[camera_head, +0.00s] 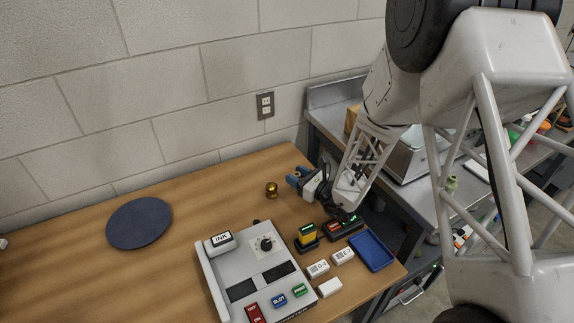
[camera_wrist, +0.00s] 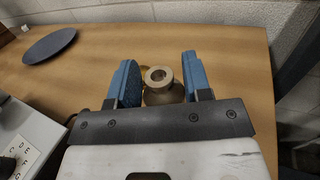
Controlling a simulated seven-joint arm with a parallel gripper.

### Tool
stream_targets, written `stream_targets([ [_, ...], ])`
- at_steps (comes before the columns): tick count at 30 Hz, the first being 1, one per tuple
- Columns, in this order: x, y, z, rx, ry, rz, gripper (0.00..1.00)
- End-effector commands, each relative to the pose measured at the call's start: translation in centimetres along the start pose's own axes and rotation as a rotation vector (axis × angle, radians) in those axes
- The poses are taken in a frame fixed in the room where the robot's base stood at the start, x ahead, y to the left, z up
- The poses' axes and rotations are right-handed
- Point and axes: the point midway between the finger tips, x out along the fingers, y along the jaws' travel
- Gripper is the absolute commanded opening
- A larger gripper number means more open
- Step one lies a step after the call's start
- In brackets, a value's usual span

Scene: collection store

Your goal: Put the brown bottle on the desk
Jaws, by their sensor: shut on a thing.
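My gripper (camera_head: 298,175) is over the right part of the wooden desk (camera_head: 230,190), with its blue fingers pointing left. In the wrist view its fingers (camera_wrist: 160,78) are shut on a brownish, round-necked thing, which I take to be the brown bottle (camera_wrist: 160,92). Its open neck faces up, and its lower part is hidden by the gripper. In the head view I cannot pick out the bottle in the fingers. I cannot tell whether its base touches the desk.
A small brass object (camera_head: 271,190) stands just left of the fingers. A grey control box (camera_head: 255,270), several small blocks and a blue tray (camera_head: 372,251) occupy the desk's front right. A dark round mat (camera_head: 139,223) lies left. The desk between mat and brass object is clear.

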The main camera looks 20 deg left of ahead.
Motion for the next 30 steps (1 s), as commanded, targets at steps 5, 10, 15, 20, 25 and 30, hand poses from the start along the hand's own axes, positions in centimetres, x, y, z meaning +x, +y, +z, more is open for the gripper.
stream_targets([
  [5,2.3,-1.7,-0.4,0.001,0.001,0.001,0.19],
  [10,4.4,-3.4,-0.7,0.001,0.001,0.001,0.19],
  [15,6.4,-5.0,-0.9,0.001,0.001,0.001,0.19],
  [20,8.0,-6.3,-1.1,0.001,0.001,0.001,0.19],
  [25,8.9,-7.0,-1.1,0.000,0.001,0.000,0.19],
  [30,9.0,-7.1,-1.2,0.001,0.001,0.000,0.19],
])
